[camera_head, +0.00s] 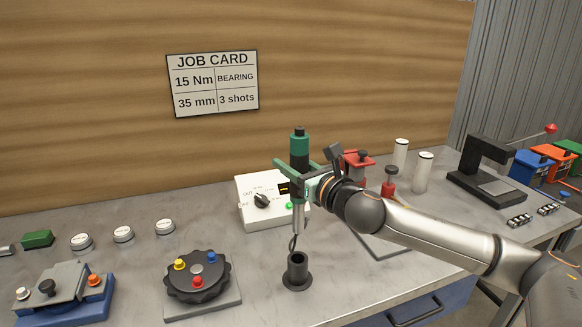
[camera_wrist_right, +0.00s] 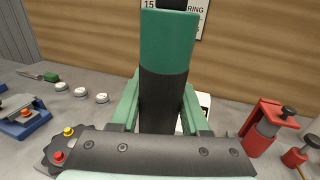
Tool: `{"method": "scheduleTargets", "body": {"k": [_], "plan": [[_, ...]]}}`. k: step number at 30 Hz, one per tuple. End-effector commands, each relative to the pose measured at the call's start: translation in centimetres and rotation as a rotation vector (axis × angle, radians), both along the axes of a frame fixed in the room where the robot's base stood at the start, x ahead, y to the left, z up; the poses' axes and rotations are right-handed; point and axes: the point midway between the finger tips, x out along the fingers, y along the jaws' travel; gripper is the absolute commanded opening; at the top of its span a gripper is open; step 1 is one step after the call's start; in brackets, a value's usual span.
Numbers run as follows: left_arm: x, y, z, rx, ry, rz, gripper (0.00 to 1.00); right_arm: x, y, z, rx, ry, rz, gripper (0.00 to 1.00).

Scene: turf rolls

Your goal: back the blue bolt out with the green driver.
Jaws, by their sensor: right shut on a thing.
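The green driver (camera_head: 299,147), green and black with a grey lower shaft, stands upright in my right gripper (camera_head: 300,180). My right gripper is shut around the driver's body, which also fills the middle of the right wrist view (camera_wrist_right: 167,60). The driver's lower end is just above a black flanged holder (camera_head: 297,272). The blue bolt (camera_head: 211,257) sits on a black round hub (camera_head: 198,286) left of the driver, beside a yellow bolt (camera_head: 180,264) and a red bolt (camera_head: 197,281). In the right wrist view the blue bolt is hidden. My left gripper is out of view.
A white control box (camera_head: 256,212) with a knob stands behind the driver. A blue-based fixture (camera_head: 65,297) is at far left, with several white round pieces behind. Red jacks, white cylinders (camera_head: 423,172) and a black frame (camera_head: 487,165) stand at right. A job card (camera_head: 212,84) hangs behind.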

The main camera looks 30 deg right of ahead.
Motion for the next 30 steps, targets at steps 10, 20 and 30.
{"method": "scheduleTargets", "body": {"k": [10, 20, 30], "plan": [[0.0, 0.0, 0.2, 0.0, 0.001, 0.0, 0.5, 0.0, 0.0, 2.4, -0.001, -0.006, 0.001, 0.0], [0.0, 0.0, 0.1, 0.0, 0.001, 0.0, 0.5, 0.0, 0.0, 3.4, -0.001, -0.004, 0.001, 0.0], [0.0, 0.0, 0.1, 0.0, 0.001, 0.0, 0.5, 0.0, 0.0, 3.4, -0.001, -0.004, 0.001, 0.0]]}}
